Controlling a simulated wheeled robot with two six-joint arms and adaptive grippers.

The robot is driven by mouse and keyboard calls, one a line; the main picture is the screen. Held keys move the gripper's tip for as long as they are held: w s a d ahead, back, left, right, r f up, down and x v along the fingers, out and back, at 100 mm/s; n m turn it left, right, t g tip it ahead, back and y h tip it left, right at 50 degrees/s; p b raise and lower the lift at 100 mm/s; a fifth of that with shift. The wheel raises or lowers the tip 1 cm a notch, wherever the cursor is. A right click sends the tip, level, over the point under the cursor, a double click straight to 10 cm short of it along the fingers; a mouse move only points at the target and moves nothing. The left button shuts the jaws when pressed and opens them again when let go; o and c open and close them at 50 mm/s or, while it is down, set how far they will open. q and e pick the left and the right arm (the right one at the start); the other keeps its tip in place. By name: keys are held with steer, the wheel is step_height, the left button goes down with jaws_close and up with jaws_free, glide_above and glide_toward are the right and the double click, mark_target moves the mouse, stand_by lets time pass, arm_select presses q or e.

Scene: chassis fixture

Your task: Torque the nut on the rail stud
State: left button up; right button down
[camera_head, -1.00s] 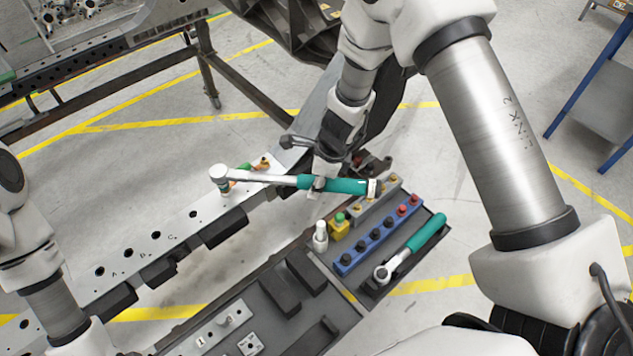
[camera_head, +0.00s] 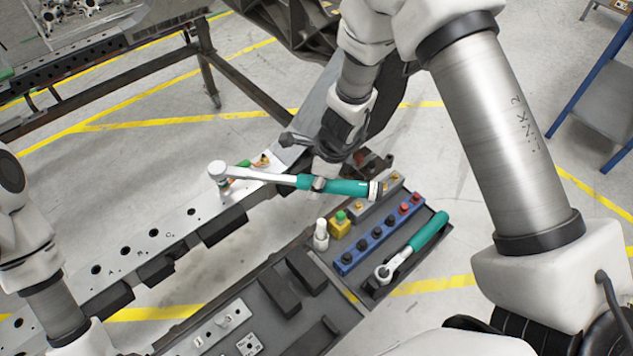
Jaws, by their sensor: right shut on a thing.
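My right gripper (camera_head: 318,182) is shut on the green handle of a torque wrench (camera_head: 348,187) and holds it roughly level above the rail. The wrench head, at the left end, is over the rail (camera_head: 180,228) near its far end. A socket shows under the head, close to the rail top. I cannot tell whether it sits on the nut; the nut and stud are hidden there. The rail is a light metal bar with round holes and the letters A, B, C. My left arm is at the left edge; its gripper is out of the picture.
A dark tray holds a blue socket rack (camera_head: 378,237), a yellow block with a green button (camera_head: 339,227), a white cylinder (camera_head: 320,236) and a second green-handled ratchet (camera_head: 411,250). Dark bins and a light plate (camera_head: 215,330) lie nearer. Small orange and green items lie on the rail.

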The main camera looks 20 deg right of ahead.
arm_select(q)
steer(key=shift+f+b, duration=0.95)
steer(key=shift+f, duration=0.15)
arm_select(e)
steer(key=shift+s+a+m, duration=0.3)
steer(key=shift+s+a, duration=0.05)
steer(key=shift+s, duration=0.1)
arm_select(q)
steer(key=shift+r+p, duration=0.95)
arm_select(e)
steer(key=shift+r, duration=1.1)
steer(key=shift+r+p, duration=2.45)
steer(key=shift+r, duration=0.05)
arm_select(q)
step_height(320, 180, up, 5)
steer(key=shift+f, duration=0.1)
